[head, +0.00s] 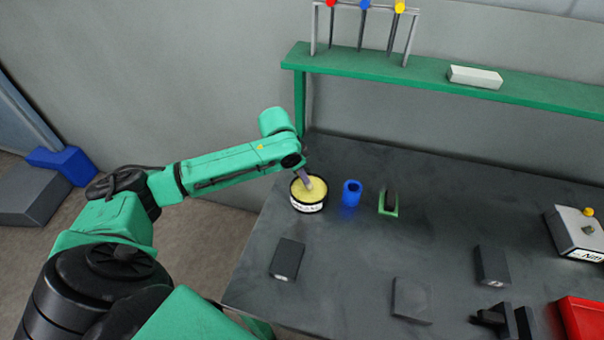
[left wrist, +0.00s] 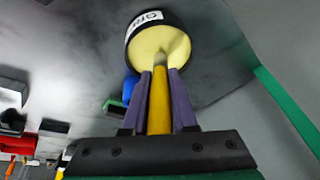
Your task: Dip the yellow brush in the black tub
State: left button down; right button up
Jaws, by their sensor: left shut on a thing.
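My left gripper (head: 304,174) is shut on the yellow brush (left wrist: 159,105), with its purple fingers (left wrist: 160,95) on either side of the handle. The black tub (head: 308,208) has a white label and pale yellow contents. It stands upright near the back left of the table and also shows in the left wrist view (left wrist: 173,19). The brush's grey lower end points into the tub's opening and seems to meet the yellow contents. How deep it sits is not clear. In the head view the brush is mostly hidden by the gripper. My right gripper is not in view.
A blue cup (head: 351,192) and a green holder (head: 388,203) stand close right of the tub. A dark block (head: 287,259) lies in front. A green shelf (head: 440,83) runs behind. A red bin (head: 583,318) is at the front right. The table's middle is fairly clear.

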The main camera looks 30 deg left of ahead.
pick_arm(q)
jog(key=shift+r+p, duration=2.5)
jog(key=shift+p, duration=0.65)
jog(key=shift+r+p, duration=0.3)
jog(key=shift+r, duration=0.65)
